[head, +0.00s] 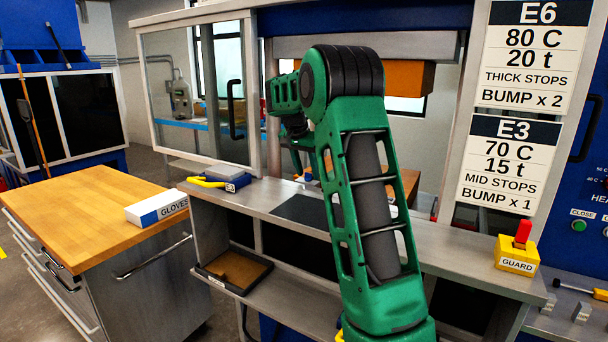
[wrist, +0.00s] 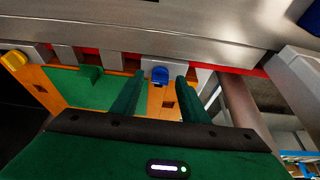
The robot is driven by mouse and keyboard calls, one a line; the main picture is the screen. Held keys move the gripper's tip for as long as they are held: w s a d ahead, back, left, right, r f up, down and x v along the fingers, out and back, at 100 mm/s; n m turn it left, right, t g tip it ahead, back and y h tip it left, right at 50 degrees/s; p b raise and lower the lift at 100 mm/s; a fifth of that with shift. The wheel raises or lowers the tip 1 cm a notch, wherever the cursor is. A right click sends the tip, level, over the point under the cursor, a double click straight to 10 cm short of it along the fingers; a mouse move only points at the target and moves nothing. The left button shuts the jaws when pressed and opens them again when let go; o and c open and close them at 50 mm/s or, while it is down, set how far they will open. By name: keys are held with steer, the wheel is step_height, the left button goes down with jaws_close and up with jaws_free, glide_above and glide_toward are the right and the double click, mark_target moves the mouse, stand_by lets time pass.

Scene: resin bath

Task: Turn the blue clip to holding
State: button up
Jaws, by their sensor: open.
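The blue clip (wrist: 160,75) shows in the wrist view as a small rounded blue block at the edge of the metal part above. It lies between the fingertips of my gripper (wrist: 158,88) in the picture, with a gap on each side. My gripper is open, its two green fingers pointing up at the metal part. I cannot tell how far the clip is from the fingertips in depth, nor which way it is turned. In the head view my green arm reaches into the press opening and hides the clip.
An orange frame with a green panel (wrist: 70,88) lies beside the fingers. In the head view, the orange block (head: 407,78) hangs in the press. A guard switch (head: 516,256) stands on the right ledge.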

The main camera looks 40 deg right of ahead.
steer(key=v, duration=1)
steer(key=shift+a+r, duration=0.1)
steer(key=s+a+f+n, duration=0.2)
steer(key=s+a, duration=0.1)
steer(key=a, duration=0.2)
steer(key=s+a+f+n+t+y, duration=0.1)
steer(key=s+a+f+n, duration=0.1)
steer(key=a, duration=0.3)
steer(key=s+a+f+n+t, duration=0.1)
steer(key=s+a+f+n, duration=0.2)
steer(key=s+a+n, duration=0.1)
steer(key=shift+s+a, duration=0.35)
steer(key=shift+a, duration=0.5)
steer(key=s+a+f+n+t+y, duration=0.1)
steer(key=s+a+f+n+y, duration=0.15)
steer(key=s+a+f, duration=0.35)
steer(key=s+a+f+n+y, duration=0.1)
steer(key=s+a+f+n, duration=0.3)
steer(key=s+a, duration=0.45)
steer(key=s+d+f+m+g, duration=0.1)
steer(key=s+d+m+g, duration=0.1)
steer(key=s+d, duration=0.3)
steer(key=s+d+f+m+g, duration=0.1)
steer(key=s+d+m, duration=0.3)
steer(key=s, duration=0.7)
steer(key=shift+s+d+g, duration=0.35)
steer(key=shift+d+g, duration=0.4)
steer(key=shift+g, duration=0.05)
